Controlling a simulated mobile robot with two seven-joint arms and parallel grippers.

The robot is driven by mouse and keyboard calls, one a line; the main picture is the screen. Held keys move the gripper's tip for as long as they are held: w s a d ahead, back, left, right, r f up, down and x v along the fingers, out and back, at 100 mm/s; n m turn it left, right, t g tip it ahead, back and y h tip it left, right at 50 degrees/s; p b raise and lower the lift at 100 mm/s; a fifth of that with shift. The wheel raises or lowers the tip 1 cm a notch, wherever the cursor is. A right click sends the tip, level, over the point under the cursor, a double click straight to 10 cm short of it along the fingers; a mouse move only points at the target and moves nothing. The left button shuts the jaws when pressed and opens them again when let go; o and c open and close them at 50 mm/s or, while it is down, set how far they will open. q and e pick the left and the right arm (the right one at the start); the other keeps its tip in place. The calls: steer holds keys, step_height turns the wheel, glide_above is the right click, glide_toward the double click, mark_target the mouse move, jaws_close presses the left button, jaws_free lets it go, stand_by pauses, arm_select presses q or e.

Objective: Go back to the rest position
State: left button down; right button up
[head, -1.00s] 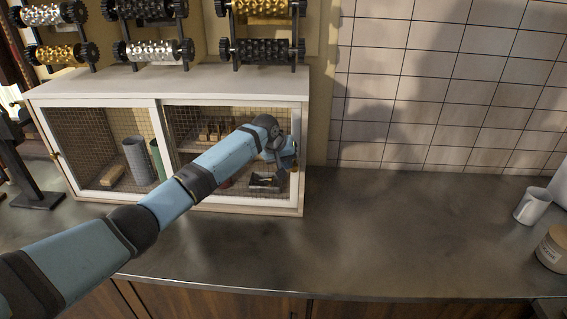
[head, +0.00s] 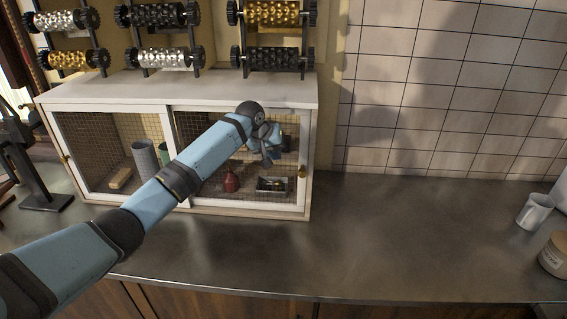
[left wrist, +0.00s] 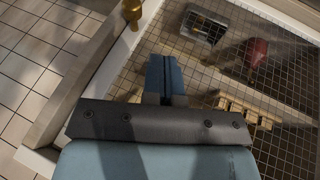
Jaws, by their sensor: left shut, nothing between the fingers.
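My left arm (head: 150,202) reaches in from the left in the head view. My left gripper (head: 270,158) is in front of the right mesh door of the white cabinet (head: 215,93). In the left wrist view its fingers (left wrist: 163,75) are together with nothing between them, and the mesh and a brass knob (left wrist: 131,10) lie beyond. The knob also shows in the head view (head: 302,171), to the right of the gripper. My right gripper is not in view.
Behind the mesh are a red bottle (head: 231,181), a small tray (head: 272,186) and a grey cylinder (head: 145,160). Patterned rollers (head: 160,57) hang above the cabinet. A white mug (head: 534,211) and a jar (head: 553,254) stand at the right. The counter (head: 400,235) between is clear.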

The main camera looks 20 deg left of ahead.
arm_select(q)
steer(key=s+d+f+m+t+h, duration=0.1)
steer(key=s+d+f, duration=0.3)
steer(key=s+f, duration=0.6)
steer(key=s+d+f+m+t, duration=0.15)
steer(key=s+d+f, duration=0.25)
steer(key=s+f, duration=0.6)
steer(key=s+f+m+t, duration=0.1)
steer(key=s+f, duration=0.3)
steer(key=s, duration=0.9)
steer(key=s+f+m+t+y, duration=0.1)
steer(key=s+f, duration=0.3)
steer(key=s, duration=1)
steer(key=shift+s+a+f+m+t+b, duration=0.25)
steer(key=shift+f+m+t, duration=0.2)
steer(key=shift+t, duration=0.3)
